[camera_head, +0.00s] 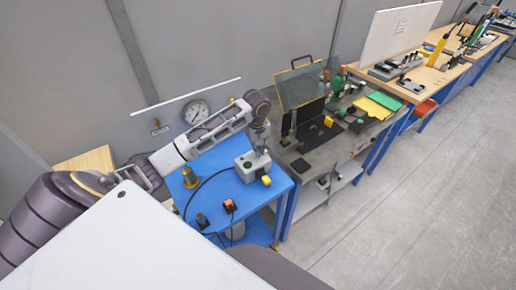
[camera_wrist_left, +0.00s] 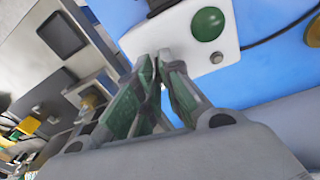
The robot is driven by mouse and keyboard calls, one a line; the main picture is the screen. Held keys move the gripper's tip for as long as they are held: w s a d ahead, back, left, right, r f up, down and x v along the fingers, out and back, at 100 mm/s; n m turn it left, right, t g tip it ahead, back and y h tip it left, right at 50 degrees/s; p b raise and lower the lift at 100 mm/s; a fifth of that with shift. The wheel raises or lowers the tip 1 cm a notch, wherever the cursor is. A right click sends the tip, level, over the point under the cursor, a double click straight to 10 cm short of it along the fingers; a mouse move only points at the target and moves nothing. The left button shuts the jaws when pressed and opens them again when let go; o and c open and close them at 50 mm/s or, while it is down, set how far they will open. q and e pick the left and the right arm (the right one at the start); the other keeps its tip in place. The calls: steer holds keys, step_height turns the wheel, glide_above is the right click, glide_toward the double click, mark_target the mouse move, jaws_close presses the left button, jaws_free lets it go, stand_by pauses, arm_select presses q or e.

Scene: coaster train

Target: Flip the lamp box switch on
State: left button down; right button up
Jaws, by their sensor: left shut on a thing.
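The lamp box (camera_head: 244,173) is a small light-grey box with a green dome, standing on a blue table. In the left wrist view its pale face (camera_wrist_left: 185,35) carries the green dome (camera_wrist_left: 208,24) and a small round metal part. My left gripper (camera_head: 260,150) reaches down over the box from the left. In the left wrist view its fingertips (camera_wrist_left: 155,62) come together at the edge of the box face, shut on what appears to be the switch. The fingers hide the switch, so its position cannot be told. My right gripper is not in view.
The blue table (camera_head: 215,180) also holds a brass-coloured part (camera_head: 190,178), an orange-and-black piece (camera_head: 229,206) and dark cables. A yellow piece (camera_head: 266,181) is close beside the lamp box. A grey bench with a clear raised guard (camera_head: 300,88) stands to the right.

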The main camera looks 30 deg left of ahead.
arm_select(q)
steer(key=shift+d, duration=0.1)
steer(key=shift+s+d+t+y, duration=0.15)
steer(key=shift+d+t+y, duration=0.2)
steer(key=shift+y, duration=0.45)
steer(key=shift+s+d+t+y, duration=0.15)
steer(key=shift+d+t+y, duration=0.2)
steer(key=shift+y, duration=0.45)
steer(key=shift+s+d+f+t+y, duration=0.15)
steer(key=shift+d+t+y, duration=0.2)
steer(key=shift+y, duration=0.55)
steer(key=shift+s+d+f+t+y, duration=0.1)
steer(key=shift+d+t+y, duration=0.2)
steer(key=shift+y, duration=0.6)
steer(key=c, duration=1.5)
jaws_free()
steer(key=shift+c, duration=0.2)
